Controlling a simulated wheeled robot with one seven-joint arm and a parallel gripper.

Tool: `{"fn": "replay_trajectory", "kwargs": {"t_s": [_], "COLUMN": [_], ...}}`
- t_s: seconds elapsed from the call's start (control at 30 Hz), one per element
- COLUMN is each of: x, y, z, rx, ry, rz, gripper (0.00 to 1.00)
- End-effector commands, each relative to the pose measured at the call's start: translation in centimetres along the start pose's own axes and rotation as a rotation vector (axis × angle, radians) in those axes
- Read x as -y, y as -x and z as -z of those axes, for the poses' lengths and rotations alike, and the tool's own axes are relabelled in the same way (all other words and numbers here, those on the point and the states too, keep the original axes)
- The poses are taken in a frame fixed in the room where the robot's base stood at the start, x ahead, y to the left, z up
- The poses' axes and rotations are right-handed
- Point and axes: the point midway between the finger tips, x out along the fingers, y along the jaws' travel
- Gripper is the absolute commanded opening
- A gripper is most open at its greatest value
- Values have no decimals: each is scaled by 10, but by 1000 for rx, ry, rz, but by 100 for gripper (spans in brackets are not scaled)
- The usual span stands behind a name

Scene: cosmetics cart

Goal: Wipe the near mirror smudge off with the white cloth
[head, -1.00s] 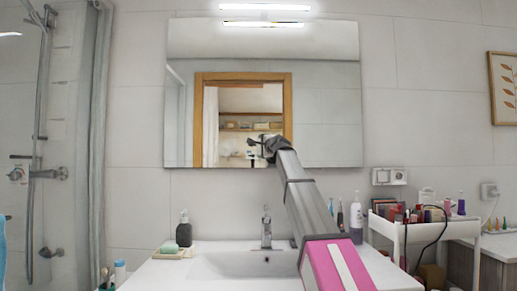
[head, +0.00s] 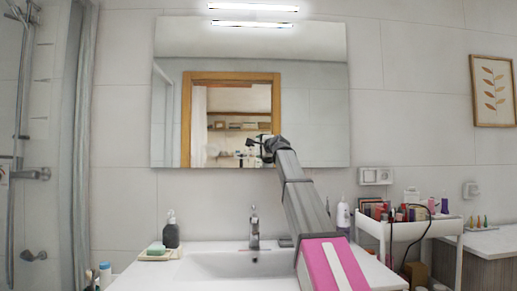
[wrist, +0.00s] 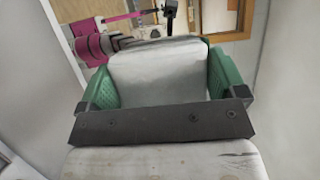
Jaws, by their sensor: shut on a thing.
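My gripper (head: 262,146) is in front of the lower part of the wall mirror (head: 313,110), right of the mirror's middle in the head view. In the wrist view, my gripper's green fingers (wrist: 158,72) are shut on the white cloth (wrist: 157,78), which lies between them. The cloth is hard to make out in the head view. A faint pale patch (head: 212,152) shows low on the mirror, left of my gripper; I cannot tell whether it is a smudge or a reflection. I cannot tell whether the cloth touches the glass.
Below the mirror is a white sink (head: 225,265) with a tap (head: 254,228) and a dark soap bottle (head: 171,230). A white cart (head: 410,229) crowded with cosmetics stands at the right. A shower rail (head: 20,90) is at the left. Space before the mirror's left half is clear.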

Motion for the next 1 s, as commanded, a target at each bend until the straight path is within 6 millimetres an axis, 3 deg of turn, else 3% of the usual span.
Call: {"fn": "replay_trajectory", "kwargs": {"t_s": [0.47,0.73,1.0], "x": [0,0,0], "y": [10,11,5], "z": [32,27,8], "rx": [-1,0,1], "ry": [1,0,1], "rz": [0,0,0], "gripper": [71,71,71]}}
